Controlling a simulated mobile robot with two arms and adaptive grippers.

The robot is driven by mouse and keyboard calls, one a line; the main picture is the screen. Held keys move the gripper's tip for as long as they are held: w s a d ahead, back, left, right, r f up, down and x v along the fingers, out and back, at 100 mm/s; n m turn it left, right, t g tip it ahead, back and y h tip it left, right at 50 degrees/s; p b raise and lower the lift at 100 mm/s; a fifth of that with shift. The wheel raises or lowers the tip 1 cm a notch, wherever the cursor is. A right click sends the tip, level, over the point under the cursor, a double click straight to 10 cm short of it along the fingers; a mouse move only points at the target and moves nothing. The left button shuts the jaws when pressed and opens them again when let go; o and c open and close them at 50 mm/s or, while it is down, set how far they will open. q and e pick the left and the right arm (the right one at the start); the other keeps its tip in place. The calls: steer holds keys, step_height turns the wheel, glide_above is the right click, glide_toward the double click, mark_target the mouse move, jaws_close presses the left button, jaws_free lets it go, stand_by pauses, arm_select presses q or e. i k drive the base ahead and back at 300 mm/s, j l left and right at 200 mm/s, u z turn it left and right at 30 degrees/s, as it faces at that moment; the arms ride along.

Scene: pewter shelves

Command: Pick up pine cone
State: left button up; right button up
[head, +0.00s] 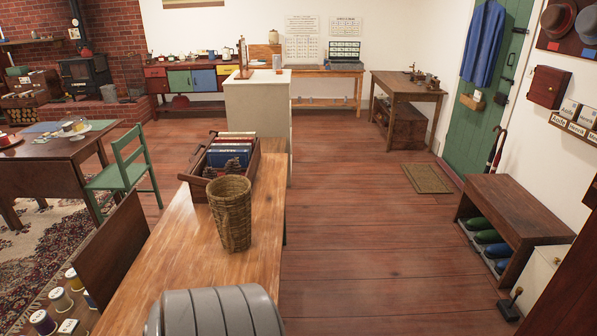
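A small dark brown, rough-textured thing that looks like a pine cone (233,165) is at the near end of an open wooden box (194,172), just behind a tall wicker basket. It is partly hidden by the basket rim, and I cannot be sure what it is. The box stands on a long wooden table (187,245) and also holds blue and red book-like items (229,153). Neither of my grippers is in view.
The wicker basket (231,213) stands upright on the table. A grey ribbed rounded thing (215,312) fills the near end. A pale cabinet (257,105) stands beyond the table. A low bench (512,212) stands at right; the wooden floor between is clear.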

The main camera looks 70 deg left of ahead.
mark_target(231, 167)
steer(key=i+l+u, duration=0.1)
steer(key=i+u, duration=0.25)
steer(key=i, duration=0.2)
steer(key=i+l+u, duration=0.35)
steer(key=i, duration=0.2)
steer(key=i+j+u, duration=0.15)
steer(key=u, duration=0.25)
steer(key=i+u, duration=0.3)
steer(key=u, duration=0.15)
steer(key=i+u, duration=0.25)
steer(key=u, duration=0.15)
steer(key=i+l+u, duration=0.1)
steer(key=u, duration=0.3)
steer(key=i+l+u, duration=0.2)
steer(key=i+u, duration=0.25)
steer(key=k, duration=0.1)
